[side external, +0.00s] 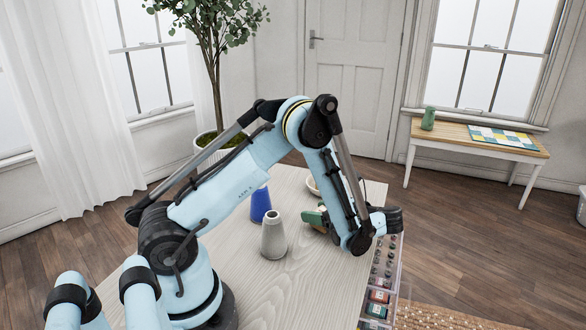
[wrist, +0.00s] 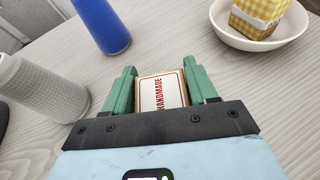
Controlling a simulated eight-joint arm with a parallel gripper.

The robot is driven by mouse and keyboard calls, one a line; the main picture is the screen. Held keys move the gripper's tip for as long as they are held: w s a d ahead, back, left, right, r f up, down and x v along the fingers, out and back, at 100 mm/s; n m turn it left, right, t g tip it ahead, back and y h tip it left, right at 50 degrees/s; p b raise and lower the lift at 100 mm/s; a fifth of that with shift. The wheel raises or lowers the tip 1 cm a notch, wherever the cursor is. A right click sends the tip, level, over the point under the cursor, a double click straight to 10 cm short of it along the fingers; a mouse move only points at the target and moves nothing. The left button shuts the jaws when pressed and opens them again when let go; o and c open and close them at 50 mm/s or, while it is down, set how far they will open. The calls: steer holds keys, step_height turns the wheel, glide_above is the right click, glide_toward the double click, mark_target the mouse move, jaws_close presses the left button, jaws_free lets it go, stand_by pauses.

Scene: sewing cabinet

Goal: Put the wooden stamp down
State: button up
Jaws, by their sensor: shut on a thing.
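My gripper (wrist: 160,68) is shut on the wooden stamp (wrist: 159,92), one green finger on each side. The stamp shows a white label with red letters reading "HANDMADE" and a wooden edge. In the side external view, my gripper (side external: 315,217) is low over the pale wooden tabletop (side external: 318,285), right of the grey cone. The stamp is largely hidden there by my gripper and arm. I cannot tell whether its underside touches the table.
A grey thread cone (side external: 273,236) and a blue cone (side external: 260,205) stand left of my gripper. A white bowl (wrist: 262,43) holds a yellow checked item (wrist: 262,15) beyond it to the right. An open drawer (side external: 379,296) with spools lies along the table's right edge. Tabletop beyond the stamp is clear.

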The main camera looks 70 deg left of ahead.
steer(key=shift+f, duration=0.15)
steer(key=o, duration=1.2)
steer(key=shift+o, duration=0.2)
